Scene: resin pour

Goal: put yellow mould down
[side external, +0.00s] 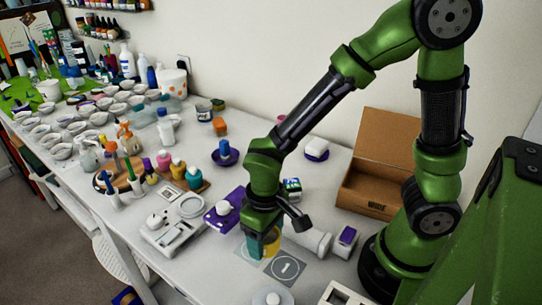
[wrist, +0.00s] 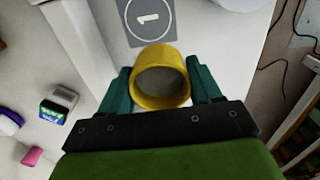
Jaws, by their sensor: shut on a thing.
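The yellow mould (wrist: 183,62) is a round, hollow cup shape. In the wrist view it sits between the two teal fingers of my gripper (wrist: 160,92), which are shut on it. In the side external view the mould (side external: 272,241) shows partly behind my gripper (side external: 262,244), low over the table by the grey mats. A grey mat with a white circle and the number 1 (side external: 287,267) lies just in front of the mould; the same mat (wrist: 148,20) shows beyond the mould in the wrist view. I cannot tell whether the mould touches the surface.
A white cylinder (side external: 314,241) and a purple-and-white block (side external: 345,239) stand to the right. An open cardboard box (side external: 378,165) is behind them. A white scale (side external: 172,231) and a purple tray (side external: 222,214) are to the left. A white round piece (side external: 272,297) is near the front edge.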

